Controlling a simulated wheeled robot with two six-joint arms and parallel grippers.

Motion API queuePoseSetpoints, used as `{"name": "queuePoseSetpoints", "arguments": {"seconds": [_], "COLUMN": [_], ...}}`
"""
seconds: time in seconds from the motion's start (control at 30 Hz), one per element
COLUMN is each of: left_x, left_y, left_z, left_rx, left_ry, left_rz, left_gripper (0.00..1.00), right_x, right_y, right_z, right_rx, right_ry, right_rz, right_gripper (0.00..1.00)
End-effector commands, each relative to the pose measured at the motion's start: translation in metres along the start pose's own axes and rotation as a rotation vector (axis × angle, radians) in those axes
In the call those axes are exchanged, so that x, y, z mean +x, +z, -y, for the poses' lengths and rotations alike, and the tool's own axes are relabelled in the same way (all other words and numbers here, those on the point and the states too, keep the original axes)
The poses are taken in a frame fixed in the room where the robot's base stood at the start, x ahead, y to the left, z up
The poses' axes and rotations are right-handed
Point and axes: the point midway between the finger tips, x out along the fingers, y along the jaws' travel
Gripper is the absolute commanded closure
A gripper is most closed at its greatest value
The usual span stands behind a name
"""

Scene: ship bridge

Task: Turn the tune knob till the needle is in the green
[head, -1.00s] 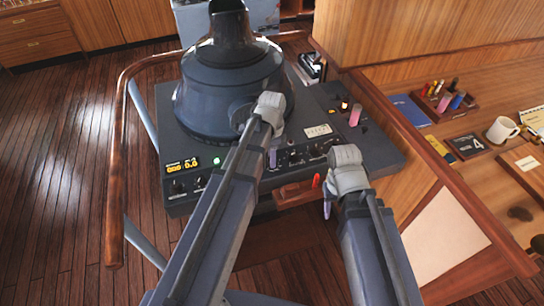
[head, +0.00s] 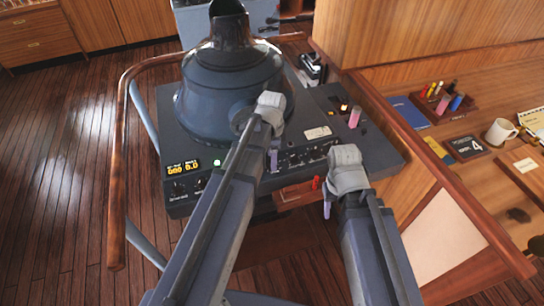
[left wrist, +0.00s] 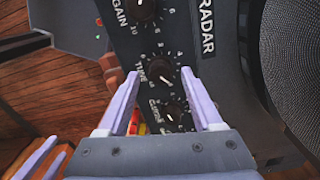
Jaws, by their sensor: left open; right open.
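The tune knob (left wrist: 159,69), black with a pale pointer line, sits on the dark radar console in the left wrist view, between the gain knob (left wrist: 142,8) and another knob (left wrist: 175,111). My left gripper (left wrist: 161,77) is open, its fingertips on either side of the tune knob; contact cannot be told. In the head view my left gripper (head: 274,158) is at the console's knob row, its arm hiding part of the front. A small pale panel (head: 318,132) lies on the console top; I cannot make out a needle or green band. My right gripper (head: 327,207) is open and empty by the front edge.
The radar hood (head: 230,85) rises behind the knobs. A lit display (head: 182,168) is at the console's left front. A wooden handrail (head: 118,190) runs along the left side. The desk to the right holds a mug (head: 501,131) and a pen holder (head: 443,104).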

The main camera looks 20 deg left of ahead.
Motion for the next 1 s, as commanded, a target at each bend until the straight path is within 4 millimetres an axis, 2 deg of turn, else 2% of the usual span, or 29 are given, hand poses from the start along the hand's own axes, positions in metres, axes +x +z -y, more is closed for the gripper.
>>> {"name": "queuePoseSetpoints", "arguments": {"seconds": [0.03,0.43,0.6,1.0], "left_x": [-0.01,-0.062,-0.069,-0.067], "left_y": [0.0,0.0,0.0,0.0], "left_z": [0.0,0.0,0.0,0.0], "left_rx": [0.0,0.0,0.0,0.0], "left_ry": [0.0,0.0,0.0,0.0], "left_rz": [0.0,0.0,0.0,0.0], "left_gripper": [0.33,0.33,0.33,0.33], "right_x": [-0.01,-0.062,-0.068,-0.067], "right_y": [0.001,0.004,0.004,0.004], "right_z": [-0.001,-0.006,-0.006,-0.006], "right_rx": [0.001,0.011,0.013,0.013], "right_ry": [0.0,-0.002,-0.003,-0.003], "right_rz": [0.0,0.0,0.0,0.0], "right_gripper": [0.5,0.5,0.5,0.5]}}
